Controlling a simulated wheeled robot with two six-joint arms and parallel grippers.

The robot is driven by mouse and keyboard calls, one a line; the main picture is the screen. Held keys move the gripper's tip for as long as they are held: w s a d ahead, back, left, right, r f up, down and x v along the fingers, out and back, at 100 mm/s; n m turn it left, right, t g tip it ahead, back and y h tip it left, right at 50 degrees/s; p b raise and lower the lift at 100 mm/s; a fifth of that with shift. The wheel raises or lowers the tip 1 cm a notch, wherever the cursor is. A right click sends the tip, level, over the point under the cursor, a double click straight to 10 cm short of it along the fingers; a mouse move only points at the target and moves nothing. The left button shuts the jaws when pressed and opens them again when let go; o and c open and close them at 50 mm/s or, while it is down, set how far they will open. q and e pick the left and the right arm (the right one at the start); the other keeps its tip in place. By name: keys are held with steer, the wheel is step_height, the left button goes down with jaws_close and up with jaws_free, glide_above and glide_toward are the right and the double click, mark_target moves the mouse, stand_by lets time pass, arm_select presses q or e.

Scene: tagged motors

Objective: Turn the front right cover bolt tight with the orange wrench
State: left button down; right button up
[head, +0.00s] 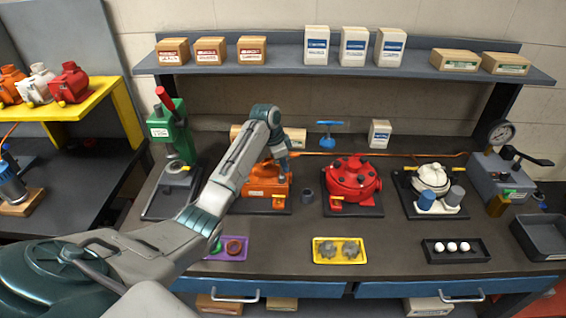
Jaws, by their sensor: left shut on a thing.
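My left gripper (283,164) is low over the back right of the orange motor (263,182), fingers pointing down. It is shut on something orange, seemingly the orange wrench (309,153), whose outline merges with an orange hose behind. The jaws and what they grip are small and partly hidden by the arm. The red motor (352,177) stands to the right on a dark base, with several dark bolts on its round cover. It is apart from the gripper. Which bolt is loose I cannot tell. My right gripper is not in view.
A blue T-handled tool (330,132) stands behind the red motor. A white motor (432,180) and a gauge unit (497,170) are right. A green press (172,135) is left. Purple (216,254), yellow (318,261) and black (433,257) trays line the front. A shelf (340,68) spans behind.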

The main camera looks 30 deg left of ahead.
arm_select(q)
steer(key=m+g+h, duration=0.1)
steer(key=m, duration=0.4)
steer(key=shift+s+d, duration=0.1)
steer(key=shift+n, duration=0.5)
steer(key=shift+r, duration=1)
steer(key=shift+r, duration=2.5)
